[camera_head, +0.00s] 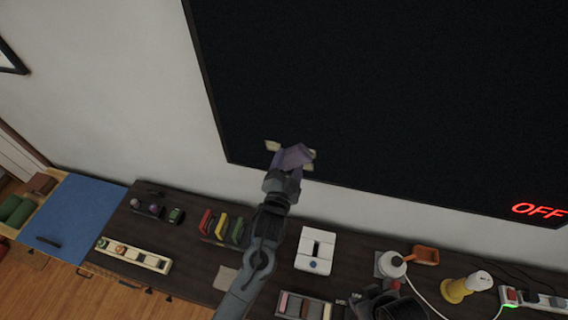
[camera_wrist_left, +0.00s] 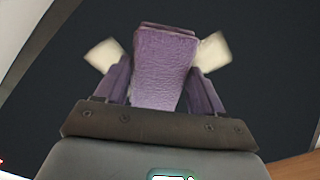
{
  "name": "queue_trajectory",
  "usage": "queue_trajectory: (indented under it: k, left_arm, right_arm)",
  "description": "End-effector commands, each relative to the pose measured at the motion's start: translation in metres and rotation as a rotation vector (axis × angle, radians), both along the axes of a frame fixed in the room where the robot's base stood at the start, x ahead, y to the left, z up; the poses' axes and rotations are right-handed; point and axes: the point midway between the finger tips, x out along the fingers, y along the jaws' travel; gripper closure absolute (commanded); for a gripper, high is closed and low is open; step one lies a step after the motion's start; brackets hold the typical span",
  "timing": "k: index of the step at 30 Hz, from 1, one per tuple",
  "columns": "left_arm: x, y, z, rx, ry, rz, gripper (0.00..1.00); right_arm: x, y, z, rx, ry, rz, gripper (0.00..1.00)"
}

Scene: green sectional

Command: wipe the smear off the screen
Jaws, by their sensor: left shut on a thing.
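The big black screen (camera_head: 400,90) fills the upper right of the head view, with a red OFF on its lower right. It is also the dark background in the wrist view (camera_wrist_left: 265,75). Pale cream patches show on both sides of the block (camera_wrist_left: 213,52). Contact with the screen is unclear. My right gripper is not in view.
A dark wooden counter (camera_head: 190,260) runs below the screen. It bears colourful upright items (camera_head: 222,227), a white box (camera_head: 316,250), an orange scoop (camera_head: 426,255), a yellow-and-white lamp-like thing (camera_head: 462,288) and a power strip (camera_head: 535,298). A blue mat (camera_head: 72,217) lies at left.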

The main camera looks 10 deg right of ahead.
Motion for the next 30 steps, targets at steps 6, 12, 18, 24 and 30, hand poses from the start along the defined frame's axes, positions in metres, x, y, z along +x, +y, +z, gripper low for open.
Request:
queue_trajectory:
  k: [6, 12, 18, 24, 30]
  left_arm:
    - [-0.005, -0.018, 0.001, -0.001, -0.001, -0.001, 0.56]
    - [-0.008, -0.027, 0.001, 0.000, -0.001, -0.001, 0.56]
    - [-0.012, -0.035, 0.001, -0.001, -0.001, -0.003, 0.56]
    - [-0.018, -0.049, 0.001, -0.001, -0.001, -0.004, 0.56]
    - [-0.026, -0.062, -0.001, -0.003, 0.004, -0.006, 0.56]
  right_arm:
    - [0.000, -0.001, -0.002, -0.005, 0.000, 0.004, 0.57]
    - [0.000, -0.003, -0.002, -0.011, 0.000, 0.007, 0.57]
    - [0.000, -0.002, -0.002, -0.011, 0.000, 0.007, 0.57]
    - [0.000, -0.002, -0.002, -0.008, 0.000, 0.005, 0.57]
    - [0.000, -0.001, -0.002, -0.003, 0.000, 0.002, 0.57]
